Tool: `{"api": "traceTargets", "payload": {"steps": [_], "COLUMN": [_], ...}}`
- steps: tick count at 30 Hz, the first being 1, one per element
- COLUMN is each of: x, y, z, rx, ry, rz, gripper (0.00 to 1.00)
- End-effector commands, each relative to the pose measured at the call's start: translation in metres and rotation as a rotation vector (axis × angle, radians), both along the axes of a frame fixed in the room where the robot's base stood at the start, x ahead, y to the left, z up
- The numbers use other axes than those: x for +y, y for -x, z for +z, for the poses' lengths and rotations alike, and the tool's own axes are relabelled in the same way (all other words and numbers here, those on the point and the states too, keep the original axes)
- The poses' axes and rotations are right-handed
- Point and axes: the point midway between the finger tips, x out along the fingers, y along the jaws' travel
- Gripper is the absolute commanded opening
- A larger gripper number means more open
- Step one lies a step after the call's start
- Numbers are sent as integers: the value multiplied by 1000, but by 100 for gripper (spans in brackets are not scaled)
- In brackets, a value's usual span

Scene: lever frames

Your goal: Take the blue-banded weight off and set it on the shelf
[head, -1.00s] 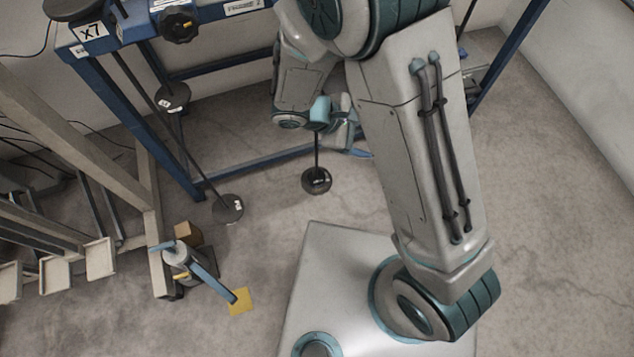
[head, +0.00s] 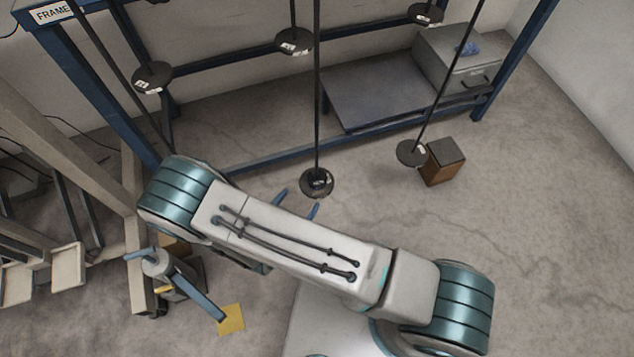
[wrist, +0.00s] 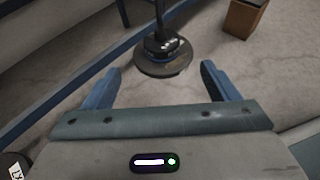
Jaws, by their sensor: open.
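A dark hanging weight (head: 316,183) is at the lower end of the central rod, above the floor. In the wrist view it is a wide dark disc (wrist: 165,66) with a smaller labelled piece on top. A low dark shelf (head: 375,95) sits in the blue frame.
Other rods carry dark weights at left (head: 152,77), centre back (head: 294,41) and right (head: 411,153). A brown block (head: 443,162) stands on the floor beside the right one. A grey box (head: 458,62) occupies the shelf's right end; its left part is bare. A blue frame rail (head: 330,146) runs behind.

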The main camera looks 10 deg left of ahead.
Motion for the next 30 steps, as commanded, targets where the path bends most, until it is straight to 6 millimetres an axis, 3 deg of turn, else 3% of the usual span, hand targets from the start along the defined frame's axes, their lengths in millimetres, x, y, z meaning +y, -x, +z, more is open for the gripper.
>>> {"api": "traceTargets", "payload": {"steps": [9,19,30], "x": [-14,-19,-29], "y": [-55,-75,-113], "z": [-25,-34,-49], "rx": [-1,-1,-1], "ry": [-1,-1,-1], "rz": [-6,-6,-5], "gripper": [81,81,81]}}
